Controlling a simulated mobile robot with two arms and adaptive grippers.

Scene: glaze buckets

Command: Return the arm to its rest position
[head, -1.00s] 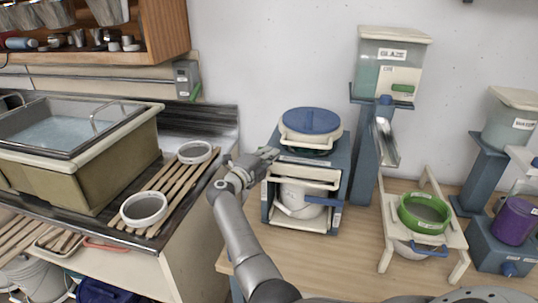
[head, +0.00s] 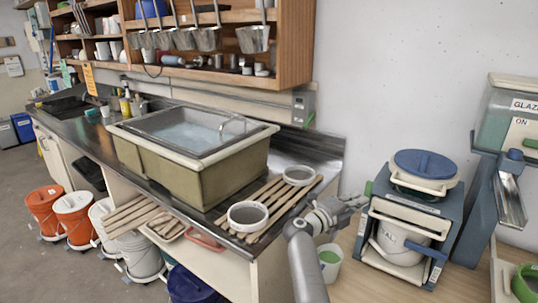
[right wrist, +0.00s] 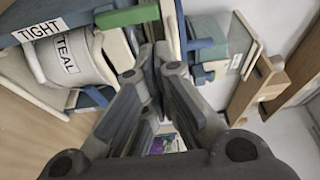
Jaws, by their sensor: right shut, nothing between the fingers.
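My right arm reaches in from the bottom of the head view, and its gripper (head: 350,203) is shut and empty. It is in the air just left of the blue-framed machine (head: 440,205), which has a blue-lidded top and a white bucket (head: 402,242) inside. In the right wrist view the closed fingers (right wrist: 153,50) point toward this machine's side. A white bucket labelled TEAL (right wrist: 68,55) and a TIGHT label show there. I cannot tell whether the gripper touches the frame. My left gripper is not in view.
A sink basin (head: 195,135) and a slatted rack (head: 270,205) with two round sieves stand left of the arm. A cup with green contents (head: 330,262) stands beside the forearm. A glaze dispenser (head: 510,125) is at the right. Several buckets line the floor.

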